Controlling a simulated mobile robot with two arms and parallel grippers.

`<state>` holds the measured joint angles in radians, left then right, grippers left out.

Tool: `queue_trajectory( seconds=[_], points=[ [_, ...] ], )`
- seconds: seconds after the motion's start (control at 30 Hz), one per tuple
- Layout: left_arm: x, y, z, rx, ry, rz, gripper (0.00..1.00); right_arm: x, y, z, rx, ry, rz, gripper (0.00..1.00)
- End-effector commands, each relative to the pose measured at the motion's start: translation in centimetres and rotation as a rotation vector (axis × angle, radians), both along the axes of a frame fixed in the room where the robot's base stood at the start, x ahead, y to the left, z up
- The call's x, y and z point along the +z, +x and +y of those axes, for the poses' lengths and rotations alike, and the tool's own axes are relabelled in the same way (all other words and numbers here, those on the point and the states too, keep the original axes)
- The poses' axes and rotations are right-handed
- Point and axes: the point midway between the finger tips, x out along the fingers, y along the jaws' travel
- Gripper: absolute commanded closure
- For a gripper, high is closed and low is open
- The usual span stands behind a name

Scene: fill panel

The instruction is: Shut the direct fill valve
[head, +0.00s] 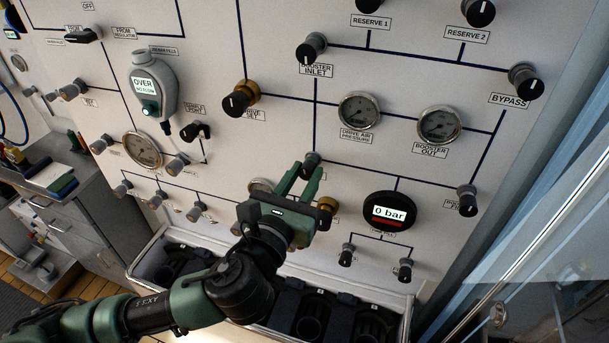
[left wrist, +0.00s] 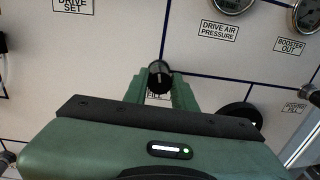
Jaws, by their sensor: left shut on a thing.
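A dark valve knob (head: 311,159) sits on the white panel, at the bottom of the line coming down from the booster inlet knob. It also shows in the left wrist view (left wrist: 159,72). My left gripper (head: 302,172) is shut on this knob, one green finger on each side; the fingers (left wrist: 158,84) reach it from below. The label under the knob is mostly hidden by the fingers; its end seems to read "FILL" in the left wrist view. My right gripper is not in view.
The booster fill knob (head: 467,200) is to the right. A digital gauge (head: 389,212) reading "0 bar" is below right, and a brass knob (head: 327,206) is close to my gripper. A drive air gauge (head: 358,111) is above right. A cylinder rack (head: 140,272) stands below the panel.

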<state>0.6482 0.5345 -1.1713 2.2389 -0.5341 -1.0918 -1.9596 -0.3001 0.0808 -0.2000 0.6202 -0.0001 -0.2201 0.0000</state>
Motion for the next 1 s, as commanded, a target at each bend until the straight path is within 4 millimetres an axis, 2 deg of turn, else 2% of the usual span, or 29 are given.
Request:
queue_trajectory(
  seconds=[0.4, 1.0],
  points=[
    [-0.28, -0.02, 0.02, 0.000, 0.209, -0.060, 1.00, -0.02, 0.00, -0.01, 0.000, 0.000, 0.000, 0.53],
    [-0.30, -0.03, 0.01, 0.000, 0.249, -0.073, 1.00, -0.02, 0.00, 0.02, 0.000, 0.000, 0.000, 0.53]
  ],
)
